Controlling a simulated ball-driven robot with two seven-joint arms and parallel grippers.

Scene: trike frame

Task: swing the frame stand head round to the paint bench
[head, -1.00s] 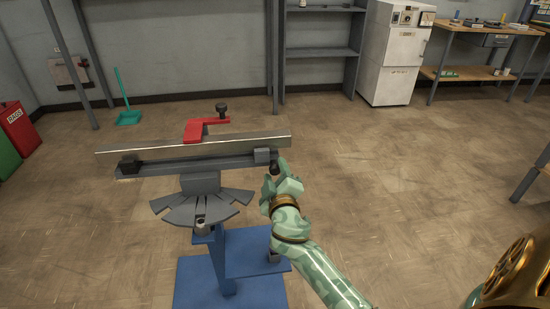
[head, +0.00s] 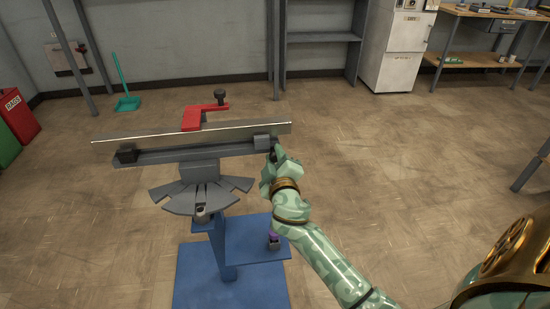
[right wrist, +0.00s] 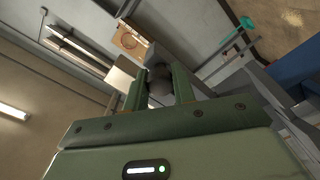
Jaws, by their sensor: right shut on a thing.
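The frame stand has a blue base (head: 205,285) and post with a dark grey swivelling head (head: 185,155). A silver tube (head: 160,135) lies along the head under a red clamp (head: 200,118) with a black knob. A fan of grey plates (head: 180,200) sits below. The head lies nearly crosswise in the head view. My right gripper (head: 272,153) is at the head's right end, shut on its dark handle. The right wrist view shows the dark rounded handle (right wrist: 160,84) between the fingers. My left gripper is not in view.
A wooden workbench (head: 485,65) stands at the far right beside a white cabinet (head: 400,55); I cannot tell if it is the paint bench. Grey shelving (head: 322,38) stands at the back. A red rags bin (head: 18,115) is at left. Floor right of the stand is clear.

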